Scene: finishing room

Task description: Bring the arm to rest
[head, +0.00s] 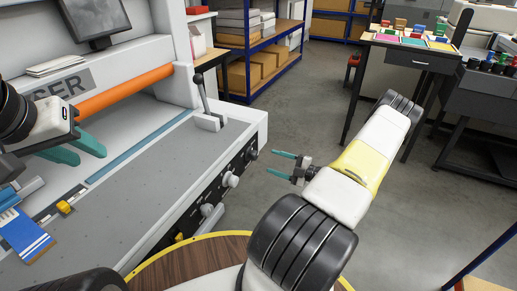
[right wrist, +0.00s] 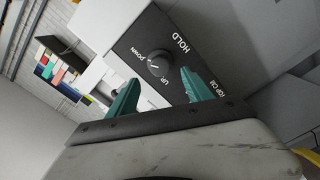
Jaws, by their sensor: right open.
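My right gripper (head: 283,163) is in the middle of the head view, in free space to the right of the machine's front panel. Its teal fingers are apart with nothing between them. In the right wrist view the two fingers (right wrist: 160,96) stand apart, with a black panel bearing a knob (right wrist: 160,63) beyond them. I cannot tell the exact gap to that panel. My left gripper (head: 88,148) is at the left edge of the head view, over the machine bed. Its teal fingers look slightly apart, and nothing shows between them.
The machine (head: 180,165) with a lever (head: 206,110) and front knobs (head: 231,179) fills the left. A blue-striped card (head: 25,236) lies at lower left. A round wooden top (head: 190,262) is at the bottom. A table (head: 415,58) with coloured trays stands back right. Open floor (head: 310,110) lies between.

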